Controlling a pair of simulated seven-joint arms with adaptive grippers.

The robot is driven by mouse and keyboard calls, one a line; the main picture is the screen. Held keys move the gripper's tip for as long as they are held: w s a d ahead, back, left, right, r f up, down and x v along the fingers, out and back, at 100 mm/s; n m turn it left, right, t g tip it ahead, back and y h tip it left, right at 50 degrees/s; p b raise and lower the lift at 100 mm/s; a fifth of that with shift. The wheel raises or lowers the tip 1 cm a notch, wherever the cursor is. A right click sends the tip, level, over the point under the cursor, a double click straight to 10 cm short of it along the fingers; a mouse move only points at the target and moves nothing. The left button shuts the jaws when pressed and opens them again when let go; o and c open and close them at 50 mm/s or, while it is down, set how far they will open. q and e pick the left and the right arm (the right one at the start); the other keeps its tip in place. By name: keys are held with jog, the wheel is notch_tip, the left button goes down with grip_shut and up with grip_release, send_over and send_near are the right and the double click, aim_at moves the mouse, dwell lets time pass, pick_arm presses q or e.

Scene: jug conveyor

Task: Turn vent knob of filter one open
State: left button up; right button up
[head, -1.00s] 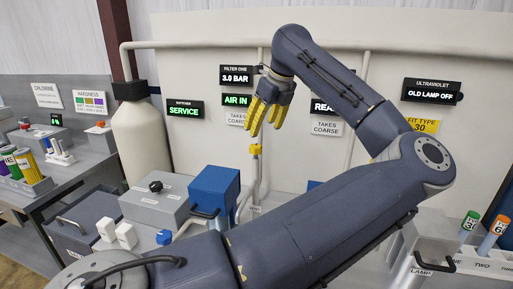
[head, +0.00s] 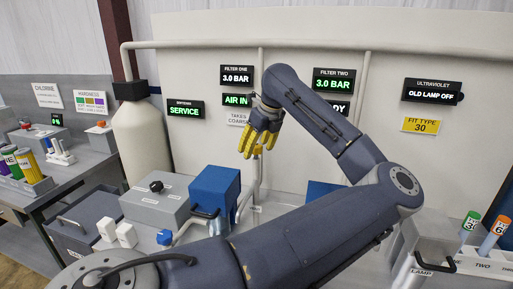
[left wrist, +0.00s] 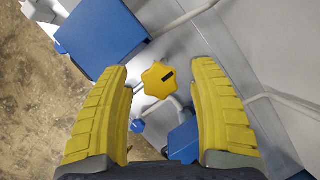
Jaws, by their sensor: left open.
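The yellow star-shaped vent knob (left wrist: 158,80) with a black mark lies between and beyond my two fingertips in the left wrist view. It does not appear to be touched. In the head view the knob (head: 257,150) is mostly hidden behind the yellow fingers. My left gripper (head: 258,146) is open and points down over it. Its spread fingers also show in the left wrist view (left wrist: 160,88). The filter one display (head: 236,77) reads 3.0 BAR, and the sign below it reads AIR IN, partly covered. My right gripper is not in view.
A blue box (head: 214,190) and a grey box with a black knob (head: 156,186) stand left of my gripper. Pipes run up the white back panel (head: 210,145). My own arm covers much of the bench front. Cartridges (head: 494,234) stand at the right.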

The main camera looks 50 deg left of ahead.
pick_arm(q)
jog(key=c, duration=1.3)
jog(key=n+g, duration=0.1)
jog(key=n, duration=0.2)
jog(key=n+g, duration=0.1)
jog(key=n, duration=0.2)
jog(key=shift+h, duration=0.3)
jog(key=n+g, duration=0.1)
jog(key=n, duration=0.1)
jog(key=n+h, duration=0.1)
jog(key=n, duration=0.2)
jog(key=shift+w+g, duration=0.1)
jog(key=shift+g, duration=0.3)
jog(key=shift+n+h, duration=0.4)
jog(key=o, duration=1.3)
